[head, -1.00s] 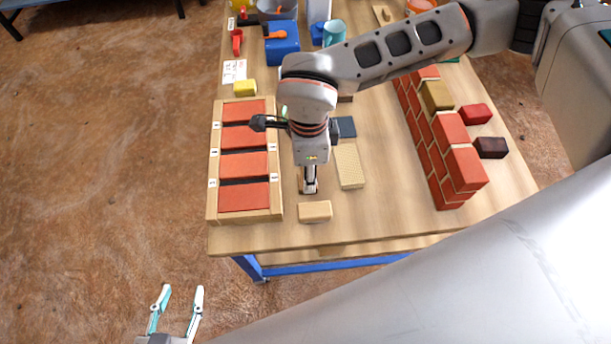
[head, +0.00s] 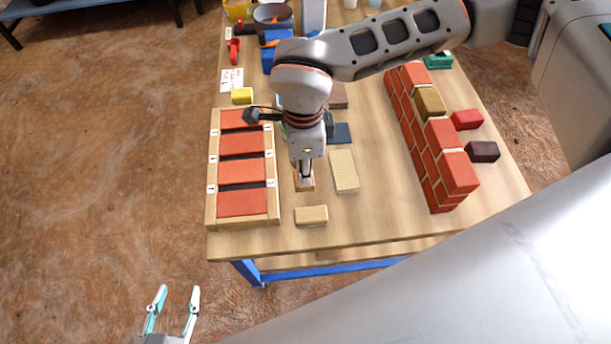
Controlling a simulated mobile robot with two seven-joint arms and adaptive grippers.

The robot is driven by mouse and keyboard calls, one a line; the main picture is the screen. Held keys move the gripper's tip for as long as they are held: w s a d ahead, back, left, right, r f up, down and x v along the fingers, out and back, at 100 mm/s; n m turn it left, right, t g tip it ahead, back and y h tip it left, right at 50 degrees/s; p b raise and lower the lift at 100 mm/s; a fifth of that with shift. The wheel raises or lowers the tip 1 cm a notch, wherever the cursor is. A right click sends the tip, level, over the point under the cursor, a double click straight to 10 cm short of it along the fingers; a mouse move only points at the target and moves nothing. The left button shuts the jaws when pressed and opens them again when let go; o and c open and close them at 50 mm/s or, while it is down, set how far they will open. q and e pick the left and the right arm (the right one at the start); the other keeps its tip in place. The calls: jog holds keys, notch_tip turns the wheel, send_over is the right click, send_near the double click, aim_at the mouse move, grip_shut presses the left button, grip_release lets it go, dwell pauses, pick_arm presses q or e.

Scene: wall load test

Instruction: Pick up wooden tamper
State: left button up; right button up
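A small wooden piece (head: 304,184), which looks like the wooden tamper, is on the table just right of the brick tray. My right gripper (head: 305,175) points down at it from above and hides most of it. Its fingers are seen nearly edge-on, so I cannot tell whether they are closed on the piece. My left gripper (head: 174,300) is open and empty, low over the floor in front of the table.
A wooden tray (head: 214,218) of red bricks lies left. A pale wooden block (head: 311,215), a perforated beige block (head: 344,171) and a dark pad (head: 340,133) lie nearby. A red brick wall (head: 434,150) stands right. The table's front strip is clear.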

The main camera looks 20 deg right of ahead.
pick_arm(q)
jog(key=p, duration=0.1)
jog(key=s+a+p, duration=0.1)
jog(key=p, duration=0.1)
jog(key=shift+a+f+y, duration=0.1)
jog(key=shift+f+y, duration=0.1)
jog(key=shift+y, duration=0.1)
pick_arm(e)
notch_tip(320, 180, up, 16)
pick_arm(q)
jog(key=shift+s+f, duration=0.1)
jog(key=shift+s, duration=0.05)
pick_arm(e)
jog(key=shift+c, duration=0.3)
